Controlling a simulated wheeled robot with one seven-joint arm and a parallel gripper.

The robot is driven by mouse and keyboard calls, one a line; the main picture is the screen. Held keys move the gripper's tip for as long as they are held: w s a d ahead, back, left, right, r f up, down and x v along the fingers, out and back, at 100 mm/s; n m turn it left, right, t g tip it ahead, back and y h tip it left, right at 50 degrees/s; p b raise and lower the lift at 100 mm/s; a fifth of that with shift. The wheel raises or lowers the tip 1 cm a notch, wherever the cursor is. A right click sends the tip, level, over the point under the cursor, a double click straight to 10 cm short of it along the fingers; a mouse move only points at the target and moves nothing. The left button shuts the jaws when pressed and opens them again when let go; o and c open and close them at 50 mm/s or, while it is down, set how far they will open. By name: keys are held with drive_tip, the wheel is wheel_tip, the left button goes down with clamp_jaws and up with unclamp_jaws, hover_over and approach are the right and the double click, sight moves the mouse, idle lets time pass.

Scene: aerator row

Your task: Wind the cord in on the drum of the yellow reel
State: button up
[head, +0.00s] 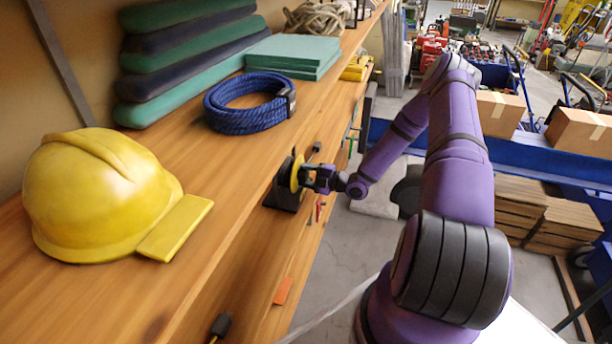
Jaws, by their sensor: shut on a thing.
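The yellow reel (297,174) stands in a dark bracket (284,194) near the front edge of the wooden shelf. Its yellow disc faces my arm. My gripper (313,178) is at the disc's right side, small in the head view, and is shut on a part of the reel, seemingly its crank. The exact grip is hidden by the fingers. A short dark piece (316,148) sticks up just behind the gripper; I cannot tell if it belongs to the reel. I cannot make out the cord on the drum.
A yellow hard hat (95,190) sits at the left of the shelf (150,300). A blue coiled rope (245,112), green pads (290,55) and stacked cushions (185,50) lie farther back. Cardboard boxes (497,112) and wooden crates (545,215) stand to the right. Open floor lies below the shelf edge.

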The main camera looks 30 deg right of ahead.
drive_tip(key=m, duration=0.6)
drive_tip(key=shift+s+f+m, duration=0.1)
drive_tip(key=shift+f+m, duration=0.05)
drive_tip(key=shift+m, duration=0.15)
idle(0.5)
drive_tip(key=o, duration=0.9)
drive_tip(key=v, duration=1)
drive_tip(key=shift+s+d, duration=0.3)
